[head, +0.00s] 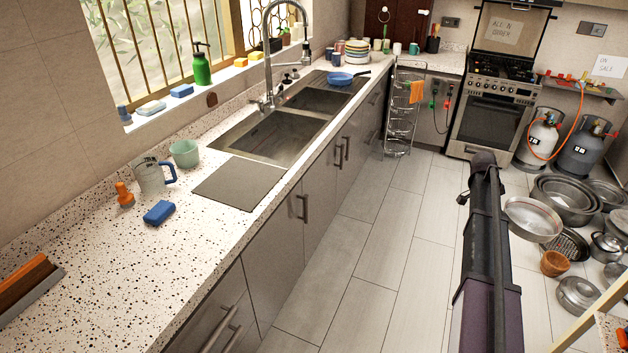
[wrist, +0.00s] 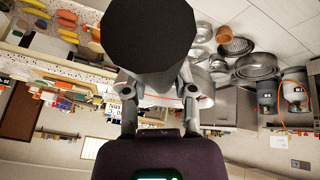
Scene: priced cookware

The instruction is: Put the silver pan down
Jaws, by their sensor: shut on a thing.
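The silver pan (head: 533,218) shows in the head view just right of my dark arm, shallow and round with its open side up. It overlaps the cookware behind it. Its left end, towards my arm, is hidden, and I cannot tell its exact height over the floor. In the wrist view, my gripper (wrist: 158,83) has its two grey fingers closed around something. A large dark round shape covers the area above the fingers, and the grip itself is partly hidden. In the head view my gripper is hidden behind my arm.
Gas cylinders (head: 541,137) stand behind. The tiled floor (head: 383,235) left of my arm is clear. The speckled counter (head: 90,265) has bare room.

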